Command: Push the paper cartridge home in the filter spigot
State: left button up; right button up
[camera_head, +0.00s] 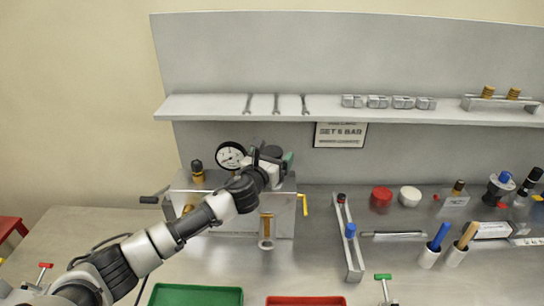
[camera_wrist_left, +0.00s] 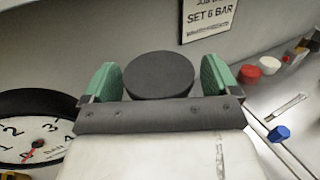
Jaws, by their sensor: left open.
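My left gripper (camera_head: 273,155) is over the grey metal fixture (camera_head: 283,217) at the back of the bench. In the left wrist view its two green fingertips (camera_wrist_left: 158,82) are apart, one on each side of a dark round-topped part (camera_wrist_left: 158,72). A narrow gap shows on either side of this part, and I cannot tell if either finger touches it. A brass-coloured part (camera_head: 266,224) with a ring below it shows at the fixture's front. I cannot make out the paper cartridge or its spigot for certain. My right gripper is not in view.
A pressure gauge (camera_head: 230,155), also in the left wrist view (camera_wrist_left: 33,138), stands left of the gripper. A yellow lever (camera_head: 304,204) sticks out at the fixture's right. Green (camera_head: 196,296) and red (camera_head: 306,301) trays lie in front. The shelf (camera_head: 345,108) overhangs behind.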

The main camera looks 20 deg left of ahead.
pick_arm(q)
jog(key=shift+s, duration=0.15)
jog(key=s+a+b, duration=0.1)
jog(key=s+b, duration=0.1)
jog(key=s, duration=0.8)
jog(key=shift+s+a, duration=0.25)
